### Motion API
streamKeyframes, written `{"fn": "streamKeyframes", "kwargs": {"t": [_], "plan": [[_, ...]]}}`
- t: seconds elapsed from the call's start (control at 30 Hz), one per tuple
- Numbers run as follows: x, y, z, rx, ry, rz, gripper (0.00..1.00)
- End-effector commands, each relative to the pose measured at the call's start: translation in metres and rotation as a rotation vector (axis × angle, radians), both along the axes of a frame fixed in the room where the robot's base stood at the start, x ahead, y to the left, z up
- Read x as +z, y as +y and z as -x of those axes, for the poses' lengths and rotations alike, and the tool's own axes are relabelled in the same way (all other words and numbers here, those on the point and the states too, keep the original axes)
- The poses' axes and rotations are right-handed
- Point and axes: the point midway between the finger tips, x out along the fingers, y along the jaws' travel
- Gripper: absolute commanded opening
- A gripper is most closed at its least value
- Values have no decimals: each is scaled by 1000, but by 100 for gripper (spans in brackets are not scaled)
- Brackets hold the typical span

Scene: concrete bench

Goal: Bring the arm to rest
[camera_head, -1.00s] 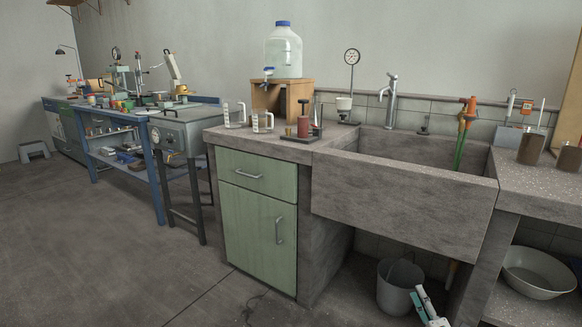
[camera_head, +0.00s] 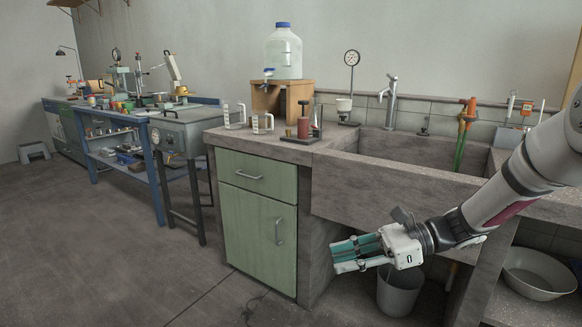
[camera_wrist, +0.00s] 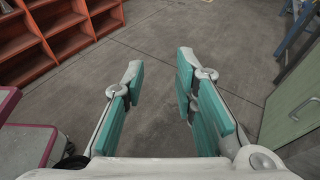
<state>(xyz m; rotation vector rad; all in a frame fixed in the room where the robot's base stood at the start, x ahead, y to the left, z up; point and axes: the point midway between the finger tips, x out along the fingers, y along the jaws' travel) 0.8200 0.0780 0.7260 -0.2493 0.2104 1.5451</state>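My gripper (camera_head: 345,253) shows in the head view at the lower middle right, in front of the concrete sink and below its front edge. Its teal-padded fingers point left. In the wrist view my gripper (camera_wrist: 157,85) has its fingers wide apart with only the grey floor between them. It is open and holds nothing. My arm (camera_head: 510,192) comes in from the right edge and hides part of the sink front and the right counter.
The concrete sink (camera_head: 400,197) and green cabinet (camera_head: 258,210) stand close to my gripper. A grey bucket (camera_head: 398,292) and a metal basin (camera_head: 538,272) are below. Orange shelves (camera_wrist: 50,35) show in the wrist view. The floor at left (camera_head: 100,250) is clear.

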Motion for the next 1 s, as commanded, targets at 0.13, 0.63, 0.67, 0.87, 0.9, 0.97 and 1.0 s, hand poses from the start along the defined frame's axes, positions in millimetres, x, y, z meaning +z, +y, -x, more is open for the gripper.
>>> {"fn": "streamKeyframes", "kwargs": {"t": [0.13, 0.63, 0.67, 0.87, 0.9, 0.97, 1.0], "plan": [[23, 16, 50, 175, -129, 160, 26], [64, 6, 214, 731, -537, 617, 26], [65, 3, 222, 763, -561, 641, 26], [69, -22, 278, 967, -714, 798, 26], [69, -27, 288, 1004, -742, 825, 26], [69, -35, 300, 1055, -779, 864, 26], [69, -40, 307, 1086, -803, 886, 26]]}}
